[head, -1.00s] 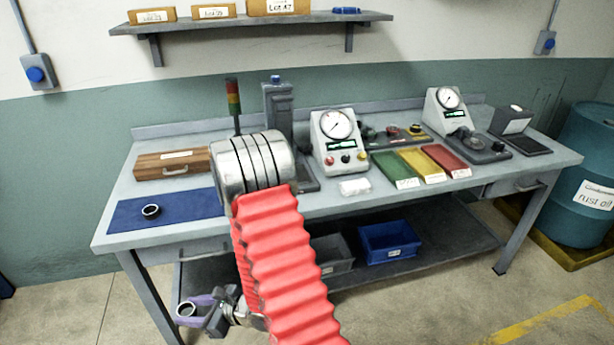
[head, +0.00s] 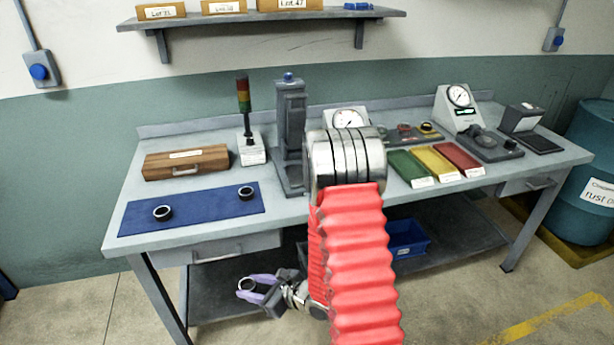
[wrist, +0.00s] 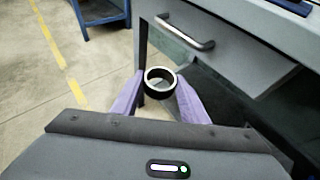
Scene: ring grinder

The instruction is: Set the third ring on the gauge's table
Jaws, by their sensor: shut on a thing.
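My gripper (head: 248,286) has purple fingers and is shut on a dark-rimmed metal ring, low in front of the bench and below its top. In the wrist view the ring (wrist: 160,82) sits upright between the two fingertips, its hole showing. Two more rings, a left one (head: 162,213) and a right one (head: 246,193), lie apart on the blue mat (head: 200,208). A dial gauge (head: 347,119) stands mid-bench, its lower part hidden by my arm.
A drawer handle (wrist: 185,34) is close beyond the ring in the wrist view. A dark press-like column (head: 290,125), a signal tower (head: 246,120) and a wooden box (head: 186,161) stand at the back. Green, yellow and red trays (head: 432,165) lie right of my arm.

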